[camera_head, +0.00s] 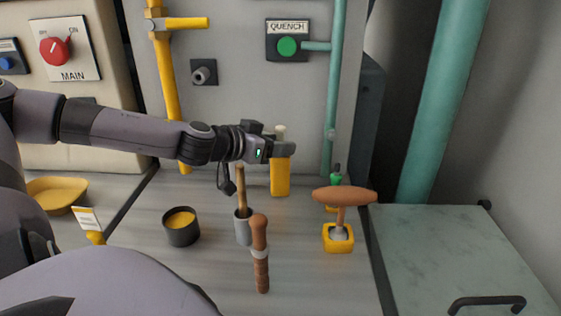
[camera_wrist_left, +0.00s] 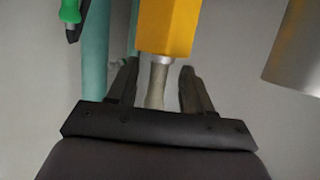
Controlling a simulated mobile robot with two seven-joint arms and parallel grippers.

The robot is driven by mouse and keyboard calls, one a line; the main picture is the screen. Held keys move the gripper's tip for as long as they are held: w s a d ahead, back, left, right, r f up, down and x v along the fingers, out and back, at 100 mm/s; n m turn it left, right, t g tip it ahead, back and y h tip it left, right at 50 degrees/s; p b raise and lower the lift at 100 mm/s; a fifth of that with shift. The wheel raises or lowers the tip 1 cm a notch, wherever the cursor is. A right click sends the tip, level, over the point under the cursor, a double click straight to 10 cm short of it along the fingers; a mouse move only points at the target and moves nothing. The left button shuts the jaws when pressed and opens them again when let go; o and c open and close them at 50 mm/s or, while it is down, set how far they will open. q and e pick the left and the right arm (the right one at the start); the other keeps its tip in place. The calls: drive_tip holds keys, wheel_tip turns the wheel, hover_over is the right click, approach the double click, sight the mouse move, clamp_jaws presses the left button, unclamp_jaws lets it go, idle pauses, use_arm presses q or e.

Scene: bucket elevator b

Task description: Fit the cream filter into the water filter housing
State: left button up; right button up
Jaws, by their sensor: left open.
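My left gripper (camera_head: 282,146) is open around a cream, rod-like piece (camera_head: 281,130), which may be the cream filter. In the left wrist view, this piece (camera_wrist_left: 157,86) lies between the two open fingers (camera_wrist_left: 157,92), with gaps at both sides. It meets a yellow block (camera_head: 280,178) at a silvery collar. That block also shows in the left wrist view (camera_wrist_left: 168,25). I cannot tell whether the cream piece is seated in the block. No part is clearly recognisable as the water filter housing. My right gripper is not in view.
A T-handled tool (camera_head: 344,197) stands in a yellow holder (camera_head: 338,240). A teal pipe (camera_head: 333,90) rises behind. A greenish lid (camera_head: 450,255) lies right.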

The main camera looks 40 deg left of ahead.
use_arm(q)
drive_tip(key=shift+b+x, duration=0.8)
drive_tip(key=shift+x, duration=0.15)
drive_tip(key=shift+w+f, duration=0.25)
drive_tip(key=shift+w, duration=0.1)
drive_tip(key=shift+w+d+b, duration=0.1)
drive_tip(key=shift+w+b, duration=0.1)
drive_tip(key=shift+b, duration=0.1)
drive_tip(key=shift+r, duration=0.1)
drive_tip(key=shift+c, duration=0.3)
clamp_jaws()
